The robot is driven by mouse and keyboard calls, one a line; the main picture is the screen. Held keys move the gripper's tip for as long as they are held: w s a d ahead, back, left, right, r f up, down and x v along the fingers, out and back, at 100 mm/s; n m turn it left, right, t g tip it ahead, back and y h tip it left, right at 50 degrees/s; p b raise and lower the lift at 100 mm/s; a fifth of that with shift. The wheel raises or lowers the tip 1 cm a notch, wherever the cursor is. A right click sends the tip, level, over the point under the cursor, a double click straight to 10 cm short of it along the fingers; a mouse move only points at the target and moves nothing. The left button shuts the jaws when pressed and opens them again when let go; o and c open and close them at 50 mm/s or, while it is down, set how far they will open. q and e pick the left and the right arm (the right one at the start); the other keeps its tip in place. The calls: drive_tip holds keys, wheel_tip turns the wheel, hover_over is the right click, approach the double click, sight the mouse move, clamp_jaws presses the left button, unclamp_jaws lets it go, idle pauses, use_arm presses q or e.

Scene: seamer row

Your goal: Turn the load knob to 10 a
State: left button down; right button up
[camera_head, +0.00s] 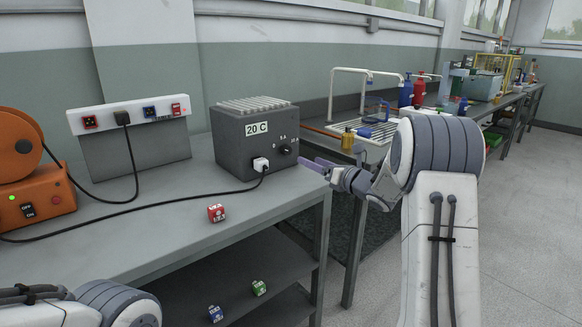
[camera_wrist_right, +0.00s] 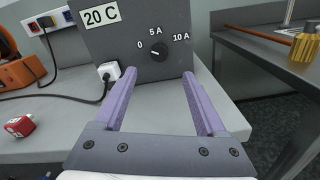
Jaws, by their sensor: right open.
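The load knob (camera_wrist_right: 158,52) is a small round black knob on the front of a dark grey box (camera_head: 240,135) labelled "20 C". Marks 0, 5 A and 10 A stand around it; its pointer is too small to read surely. In the head view the knob (camera_head: 284,149) sits on the box's right-hand face. My right gripper (camera_wrist_right: 159,76) is open and empty, its purple fingers pointing at the box, with the knob ahead between them. In the head view this gripper (camera_head: 313,165) is just right of the knob, apart from it. Of my left arm only links show.
A white plug (camera_wrist_right: 109,71) with a black cable sits in the box, left of the knob. A red die (camera_head: 216,213) lies on the grey table (camera_head: 150,228). A socket panel (camera_head: 130,115) and an orange machine (camera_head: 30,180) stand left. A sink bench (camera_head: 375,130) is beyond a gap.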

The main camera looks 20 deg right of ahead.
sight(289, 151)
drive_tip(key=shift+w, duration=0.35)
drive_tip(key=x, duration=0.9)
drive_tip(key=shift+w+a, duration=0.2)
drive_tip(key=shift+w, duration=0.05)
clamp_jaws()
